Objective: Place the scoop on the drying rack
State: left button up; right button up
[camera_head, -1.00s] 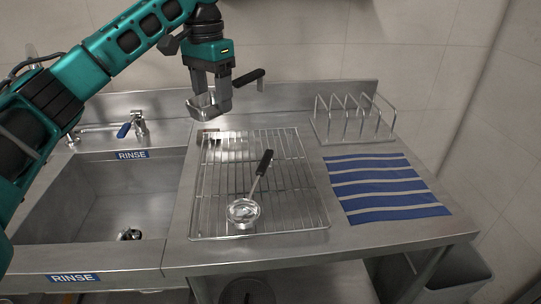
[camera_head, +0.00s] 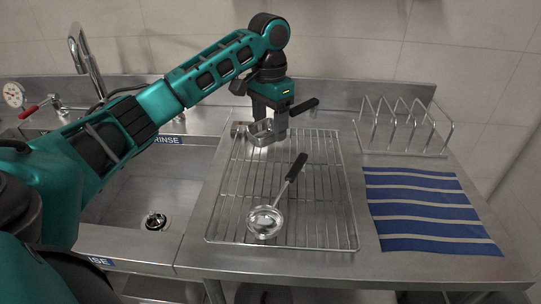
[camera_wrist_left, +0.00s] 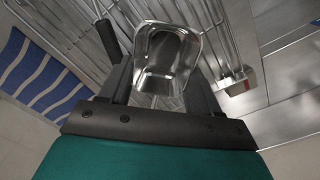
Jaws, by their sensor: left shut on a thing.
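The scoop (camera_head: 260,137) is a shiny metal scoop with a black handle (camera_head: 304,106). My left gripper (camera_head: 272,124) is shut on it, over the back of the flat wire drying rack (camera_head: 213,220). I cannot tell whether the scoop touches the rack. My right gripper is not in view.
A ladle (camera_head: 266,221) with a black handle lies on the front half of the rack. A blue-striped mat (camera_head: 425,212) lies to the right, with an upright wire stand (camera_head: 402,134) behind it. A sink (camera_head: 150,190) is on the left.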

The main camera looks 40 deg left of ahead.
pick_arm(q)
notch_tip(320, 180, down, 9)
jog(key=shift+f, duration=0.15)
jog(key=o, duration=1.1)
notch_tip(320, 180, up, 12)
jog(key=shift+a+r, duration=0.1)
dwell(0.5)
